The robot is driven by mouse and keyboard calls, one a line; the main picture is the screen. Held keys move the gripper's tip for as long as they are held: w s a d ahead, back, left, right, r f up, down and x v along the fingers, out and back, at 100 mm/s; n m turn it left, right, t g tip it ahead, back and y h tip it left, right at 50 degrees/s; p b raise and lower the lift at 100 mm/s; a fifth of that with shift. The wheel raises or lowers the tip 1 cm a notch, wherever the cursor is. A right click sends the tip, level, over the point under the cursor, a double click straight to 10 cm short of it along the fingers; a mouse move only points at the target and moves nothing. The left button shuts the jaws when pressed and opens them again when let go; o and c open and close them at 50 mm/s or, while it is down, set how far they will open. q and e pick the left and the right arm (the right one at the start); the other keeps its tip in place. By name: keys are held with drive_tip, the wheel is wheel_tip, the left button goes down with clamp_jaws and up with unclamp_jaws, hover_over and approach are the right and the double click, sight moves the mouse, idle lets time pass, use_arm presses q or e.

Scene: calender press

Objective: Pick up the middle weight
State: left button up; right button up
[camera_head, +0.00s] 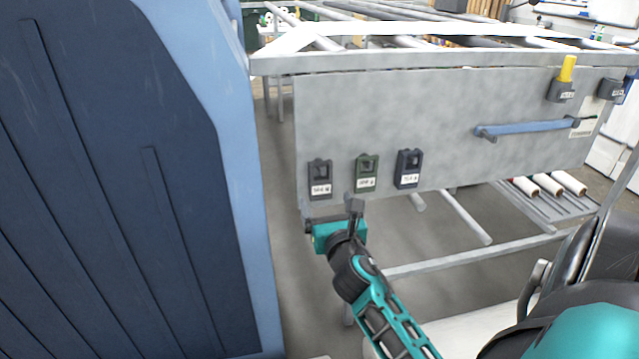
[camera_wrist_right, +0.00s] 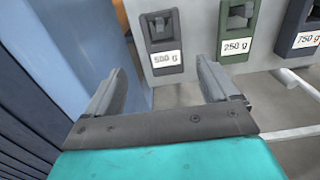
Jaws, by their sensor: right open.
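Three weights hang in a row on the grey side panel of the machine. The middle weight (camera_head: 367,172) is green and, in the right wrist view (camera_wrist_right: 238,30), its label reads 250 g. To its left is a dark grey weight (camera_head: 320,178), labelled 500 g in the right wrist view (camera_wrist_right: 163,42). To its right is a dark blue weight (camera_head: 408,168), labelled 750 g in the right wrist view (camera_wrist_right: 298,30). My right gripper (camera_head: 332,212) is open and empty, just below the row. In the right wrist view the 500 g weight shows between its fingers. My left gripper is not in view.
A large blue cabinet (camera_head: 120,180) stands close on the left of the arm. The panel (camera_head: 440,110) carries a blue handle (camera_head: 525,128) and a yellow-topped part (camera_head: 567,70) farther right. Frame bars (camera_head: 470,254) run below the panel.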

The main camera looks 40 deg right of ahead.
sight(322, 180)
drive_tip(key=x, duration=0.8)
drive_tip(key=shift+s+d+f+b, duration=0.2)
drive_tip(key=shift+d+f+b, duration=0.05)
drive_tip(key=shift+b, duration=0.05)
drive_tip(key=c, duration=1.5)
drive_tip(key=shift+r, duration=0.1)
drive_tip(key=shift+c, duration=0.2)
drive_tip(key=shift+r, duration=0.1)
drive_tip(key=shift+r+p, duration=0.4)
drive_tip(key=shift+r, duration=0.25)
drive_tip(key=v, duration=1.8)
drive_tip(key=shift+r, duration=0.1)
